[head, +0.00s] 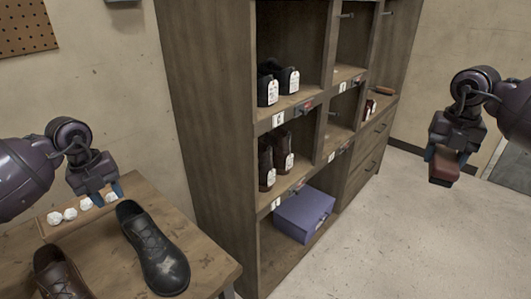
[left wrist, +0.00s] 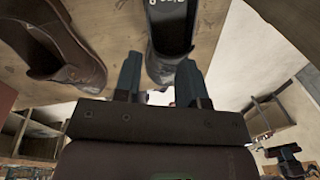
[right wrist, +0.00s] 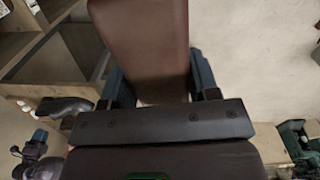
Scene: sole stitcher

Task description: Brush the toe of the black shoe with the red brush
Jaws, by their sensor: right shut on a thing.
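The black shoe (head: 155,250) stands on the wooden table (head: 215,262), toe towards the front edge, with a pale dusty patch on its toe. My left gripper (head: 118,193) is near its heel. The left wrist view shows the gripper's fingers (left wrist: 158,82) apart, with the heel of the black shoe (left wrist: 165,62) in line with the gap; I cannot tell whether they touch it. My right gripper (head: 445,158) is shut on the red-brown brush (head: 443,170), held in the air far to the right of the table. The brush (right wrist: 140,45) fills the right wrist view between the fingers.
A brown shoe (head: 58,275) stands left of the black one. White crumpled balls (head: 70,214) lie in a wooden tray behind. A wooden shelf unit (head: 205,130) with tagged shoes and a purple box (head: 303,213) stands between my grippers. Floor (head: 380,240) at right is clear.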

